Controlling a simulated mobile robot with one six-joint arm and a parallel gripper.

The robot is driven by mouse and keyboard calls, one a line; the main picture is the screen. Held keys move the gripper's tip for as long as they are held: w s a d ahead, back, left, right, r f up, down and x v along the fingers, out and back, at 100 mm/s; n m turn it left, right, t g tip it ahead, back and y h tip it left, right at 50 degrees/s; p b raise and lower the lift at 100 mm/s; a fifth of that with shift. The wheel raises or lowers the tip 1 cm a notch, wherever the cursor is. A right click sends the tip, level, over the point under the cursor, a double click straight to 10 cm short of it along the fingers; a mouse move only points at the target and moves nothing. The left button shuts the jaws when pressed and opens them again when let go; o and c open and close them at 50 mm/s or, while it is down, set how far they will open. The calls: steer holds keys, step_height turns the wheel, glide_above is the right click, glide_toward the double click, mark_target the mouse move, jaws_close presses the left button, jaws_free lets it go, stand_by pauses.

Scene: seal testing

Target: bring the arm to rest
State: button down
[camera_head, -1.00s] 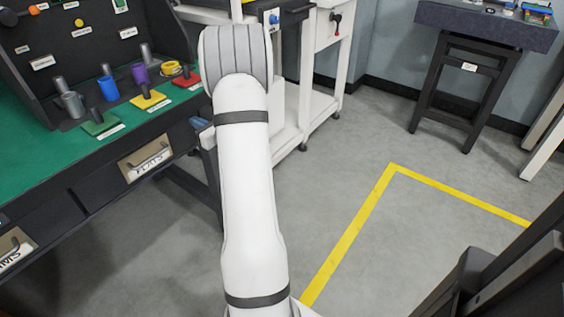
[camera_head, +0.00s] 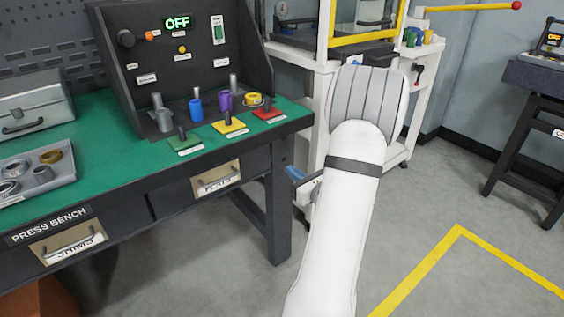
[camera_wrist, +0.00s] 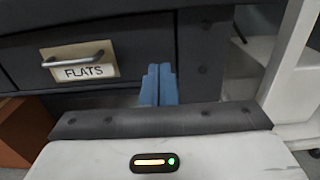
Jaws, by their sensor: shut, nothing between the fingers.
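My arm (camera_head: 335,225) reaches up from the bottom of the head view, white with dark bands and a grey ribbed joint. My gripper shows in the wrist view (camera_wrist: 159,84) as two blue fingers pressed together, shut and empty. In the head view part of the blue gripper (camera_head: 297,175) peeks out left of the arm; the rest is hidden behind it. The gripper is in front of the bench's drawer side, near the bench leg, to the right of the FLATS drawer (camera_wrist: 90,71). It appears apart from the bench.
The green-topped press bench (camera_head: 105,168) stands at the left with colored pegs and rings under a panel reading OFF (camera_head: 178,22). A white frame cart (camera_head: 308,100) stands behind my arm. A dark stand (camera_head: 525,145) is at the right. Floor with yellow tape (camera_head: 420,270) is open at right.

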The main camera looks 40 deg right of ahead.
steer(key=shift+s, duration=0.85)
steer(key=w+a+r+n+g+y+p, duration=0.1)
steer(key=a+r+n+g+y+p, duration=0.5)
steer(key=a, duration=0.6)
steer(key=w+a+r+n+g+y+p, duration=0.1)
steer(key=a+r+n+y+p, duration=0.3)
steer(key=a+r+n, duration=0.55)
steer(key=s+a+r+n+g+p, duration=0.4)
steer(key=s+a+n+g+p, duration=0.35)
steer(key=a, duration=0.45)
steer(key=s+r+n+h+p, duration=0.7)
steer(key=r+n+h+p, duration=0.2)
steer(key=r+n, duration=0.4)
steer(key=shift+s+g, duration=0.15)
steer(key=shift+g, duration=0.3)
steer(key=shift+d, duration=0.15)
